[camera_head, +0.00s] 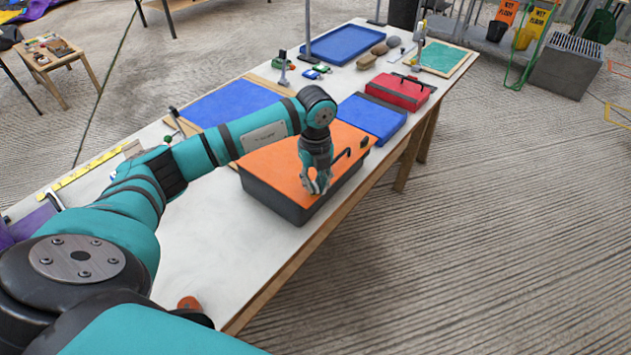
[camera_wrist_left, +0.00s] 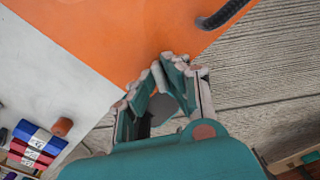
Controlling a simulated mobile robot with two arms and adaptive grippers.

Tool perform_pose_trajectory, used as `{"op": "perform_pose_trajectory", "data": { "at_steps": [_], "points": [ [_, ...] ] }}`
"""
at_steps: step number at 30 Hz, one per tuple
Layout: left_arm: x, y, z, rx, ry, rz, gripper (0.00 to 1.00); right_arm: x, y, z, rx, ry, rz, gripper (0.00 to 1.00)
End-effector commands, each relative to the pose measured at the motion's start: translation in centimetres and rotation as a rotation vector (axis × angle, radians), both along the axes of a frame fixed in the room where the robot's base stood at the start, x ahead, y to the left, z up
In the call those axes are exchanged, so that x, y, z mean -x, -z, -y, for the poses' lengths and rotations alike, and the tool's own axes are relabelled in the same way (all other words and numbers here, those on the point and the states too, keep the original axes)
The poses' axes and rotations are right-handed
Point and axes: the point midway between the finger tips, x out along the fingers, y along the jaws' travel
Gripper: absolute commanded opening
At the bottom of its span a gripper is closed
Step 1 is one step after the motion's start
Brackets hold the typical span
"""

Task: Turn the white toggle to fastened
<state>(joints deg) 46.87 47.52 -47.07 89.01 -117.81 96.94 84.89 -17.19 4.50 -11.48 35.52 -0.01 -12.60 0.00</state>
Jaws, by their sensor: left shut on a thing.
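A dark grey box (camera_head: 272,198) with an orange lid (camera_head: 268,160) stands on the long white table; the lid lies down on it. My left gripper (camera_head: 318,188) points down at the lid's front edge. In the left wrist view the fingers (camera_wrist_left: 165,78) close together at the orange edge. A small pale piece (camera_wrist_left: 157,77) shows between the fingertips; it looks like the white toggle, mostly hidden by the fingers. Which way it is turned cannot be told. My right gripper is not in view.
A black handle (camera_head: 342,157) stands up from the lid beside my gripper. A blue box (camera_head: 372,118) and a red case (camera_head: 400,91) stand farther along the table. Bare tabletop (camera_head: 215,240) lies left of the box, open floor to the right.

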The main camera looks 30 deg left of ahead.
Motion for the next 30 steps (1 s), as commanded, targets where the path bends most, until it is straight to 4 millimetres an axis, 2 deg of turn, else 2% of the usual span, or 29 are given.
{"op": "perform_pose_trajectory", "data": {
  "at_steps": [15, 30],
  "points": [
    [-0.11, -0.21, -0.09, -0.001, -0.409, 0.004, 0.00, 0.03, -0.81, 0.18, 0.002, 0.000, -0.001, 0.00],
    [-0.14, -0.18, -0.10, -0.001, -0.535, 0.005, 0.00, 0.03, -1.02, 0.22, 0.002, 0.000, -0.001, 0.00]
  ]
}}
